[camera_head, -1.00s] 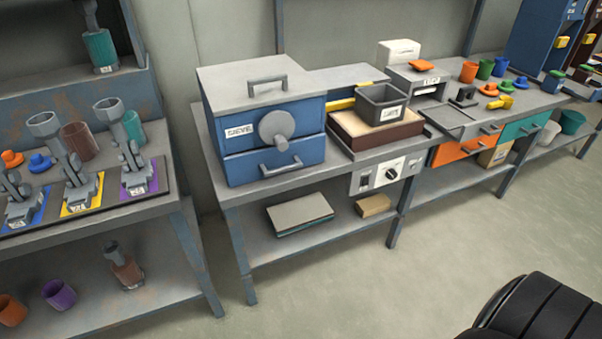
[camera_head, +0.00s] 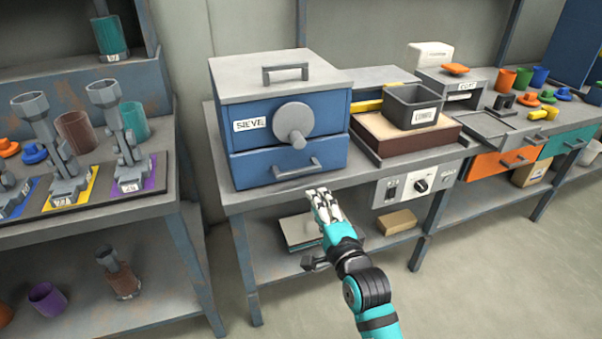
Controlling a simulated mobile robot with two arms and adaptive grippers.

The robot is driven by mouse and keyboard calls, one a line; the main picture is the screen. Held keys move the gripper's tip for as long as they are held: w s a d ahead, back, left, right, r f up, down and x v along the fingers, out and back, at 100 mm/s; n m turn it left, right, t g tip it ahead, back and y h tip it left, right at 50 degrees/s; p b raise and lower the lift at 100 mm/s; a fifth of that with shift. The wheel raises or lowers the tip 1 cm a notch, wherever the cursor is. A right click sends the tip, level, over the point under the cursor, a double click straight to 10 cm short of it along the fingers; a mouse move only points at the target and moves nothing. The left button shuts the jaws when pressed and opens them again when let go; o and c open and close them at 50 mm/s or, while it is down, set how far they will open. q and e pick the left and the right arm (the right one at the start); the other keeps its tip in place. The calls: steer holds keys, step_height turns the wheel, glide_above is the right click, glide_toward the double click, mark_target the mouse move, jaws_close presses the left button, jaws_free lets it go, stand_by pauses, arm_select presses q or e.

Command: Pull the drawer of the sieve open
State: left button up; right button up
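The sieve (camera_head: 225,105) is a blue box with a grey lid and a round grey knob on its front, standing on the workbench. Its drawer (camera_head: 253,170) is the lower blue front and sits flush, closed. A small gap shows between fingertips and handle. Nothing shows in the fingers, and their spread is hard to make out. My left gripper is out of view.
A grey bin (camera_head: 414,105) rests on a brown box right of the sieve. A control panel with a dial (camera_head: 421,185) is on the bench front. A lower shelf holds a flat stack and a cardboard box (camera_head: 397,221). Floor in front is clear.

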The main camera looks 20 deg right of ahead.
mark_target(300, 173)
steer(key=w, duration=0.8)
steer(key=w+b, duration=0.1)
steer(key=w, duration=0.3)
steer(key=shift+a+f, duration=0.1)
steer(key=shift+a, duration=0.15)
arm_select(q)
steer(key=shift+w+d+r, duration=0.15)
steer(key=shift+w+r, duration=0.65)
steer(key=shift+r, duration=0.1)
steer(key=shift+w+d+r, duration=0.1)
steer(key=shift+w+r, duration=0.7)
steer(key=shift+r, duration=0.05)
arm_select(e)
steer(key=shift+w, duration=0.65)
steer(key=shift+c, duration=0.4)
jaws_close()
